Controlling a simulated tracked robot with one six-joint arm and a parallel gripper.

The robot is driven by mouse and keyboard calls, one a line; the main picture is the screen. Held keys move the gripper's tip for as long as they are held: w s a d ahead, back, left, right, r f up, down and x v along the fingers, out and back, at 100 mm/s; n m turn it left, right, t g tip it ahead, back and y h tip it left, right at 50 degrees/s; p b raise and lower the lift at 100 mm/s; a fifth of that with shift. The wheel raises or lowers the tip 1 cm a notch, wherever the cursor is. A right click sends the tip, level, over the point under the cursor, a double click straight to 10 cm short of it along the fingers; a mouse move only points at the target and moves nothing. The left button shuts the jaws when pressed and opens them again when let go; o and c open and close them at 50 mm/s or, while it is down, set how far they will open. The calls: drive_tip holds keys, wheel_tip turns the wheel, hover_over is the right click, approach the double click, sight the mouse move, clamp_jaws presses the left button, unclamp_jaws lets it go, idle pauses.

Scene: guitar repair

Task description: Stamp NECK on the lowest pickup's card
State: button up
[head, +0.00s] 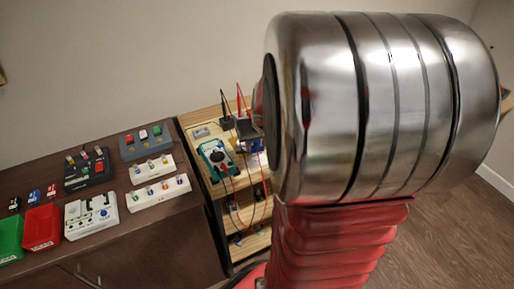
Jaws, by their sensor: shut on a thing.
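My metal wrist and red arm sleeve fill the right half of the head view, and my gripper does not show. I cannot make out a pickup with its card or read the word NECK anywhere. Small black, blue and red pieces, possibly stamps, stand at the left of the dark cabinet top; the blue piece (35,195) is in the middle. A grey-blue tray (128,152) holds red, white and green pieces. A teal meter (211,158) with a dark dial lies on the wooden rack (202,120), with red and black leads.
The dark cabinet (150,245) carries a green bin (10,238), a red bin (42,228), a white panel box (92,215), a black box (75,179) and two white racks of small parts (155,198). Leads hang before the rack's lower shelves. Wooden floor (440,235) is clear at right.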

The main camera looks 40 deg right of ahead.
drive_tip(key=shift+r, duration=1.4)
